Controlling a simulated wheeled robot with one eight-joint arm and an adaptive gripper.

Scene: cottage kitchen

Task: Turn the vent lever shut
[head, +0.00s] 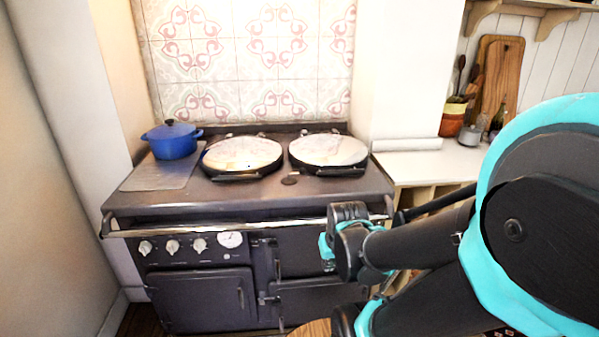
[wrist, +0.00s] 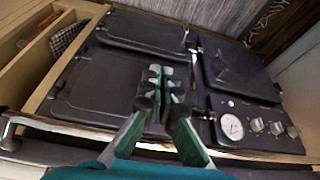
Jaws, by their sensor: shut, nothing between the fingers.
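The dark range cooker (head: 205,300) stands against the tiled wall; its front also shows, seen upside down, in the wrist view (wrist: 105,85). I cannot single out the vent lever with certainty. Small metal latch parts (head: 262,299) sit between the oven doors, and one shows near the gauge in the wrist view (wrist: 208,116). My gripper (wrist: 160,82) is shut and empty, its green fingers together in front of an oven door. The fingertips look apart from the latch parts; whether they touch the door is unclear. In the head view my wrist hides the fingertips.
A metal rail (head: 230,228) runs along the cooker's front edge. Several knobs (head: 172,246) and a round white gauge (head: 230,239) sit on the panel. A blue pot (head: 173,141) and two round lids (head: 242,154) are on top. A counter (head: 425,165) is at right.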

